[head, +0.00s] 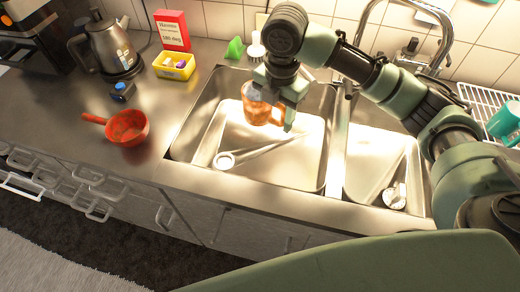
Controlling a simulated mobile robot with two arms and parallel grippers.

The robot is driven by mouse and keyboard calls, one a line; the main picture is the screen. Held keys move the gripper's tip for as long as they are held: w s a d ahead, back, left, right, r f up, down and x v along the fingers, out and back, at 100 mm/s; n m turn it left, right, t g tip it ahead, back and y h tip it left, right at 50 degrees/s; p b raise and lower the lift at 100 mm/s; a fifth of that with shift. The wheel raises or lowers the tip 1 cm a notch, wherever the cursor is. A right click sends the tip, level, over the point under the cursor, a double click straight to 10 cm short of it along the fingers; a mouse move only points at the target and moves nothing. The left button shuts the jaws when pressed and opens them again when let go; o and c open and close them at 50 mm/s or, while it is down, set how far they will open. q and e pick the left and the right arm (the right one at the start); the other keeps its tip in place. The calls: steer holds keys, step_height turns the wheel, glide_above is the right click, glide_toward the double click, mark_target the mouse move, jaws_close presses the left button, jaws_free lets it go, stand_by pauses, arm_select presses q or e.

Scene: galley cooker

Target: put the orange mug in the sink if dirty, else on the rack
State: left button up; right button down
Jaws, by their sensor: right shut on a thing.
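The orange mug (259,110) hangs over the large left sink basin (208,140). It has darker brown patches on its side. My right gripper (275,102) is shut on the mug from above and hides part of its top. Whether the mug touches the basin floor is hard to tell, but it looks held above it. The white wire rack (482,99) is at the far right, partly behind my right arm. My left gripper is not in view.
A teal mug (504,122) is at the rack. The faucet (440,42) rises behind the smaller right basin (368,160).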

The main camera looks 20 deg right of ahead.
steer(key=w+f+n, duration=0.1)
steer(key=n, duration=0.3)
glide_toward(273, 167)
steer(key=f, duration=0.3)
steer(key=f+p, duration=0.1)
steer(key=f, duration=0.2)
steer(key=shift+w+a, duration=0.1)
steer(key=shift+w, duration=0.15)
steer(key=shift+f, duration=0.1)
steer(key=c, duration=0.7)
jaws_free()
steer(key=shift+o, duration=0.2)
step_height(273, 167, up, 12)
steer(key=shift+r+b, duration=0.2)
steer(key=shift+b, duration=0.2)
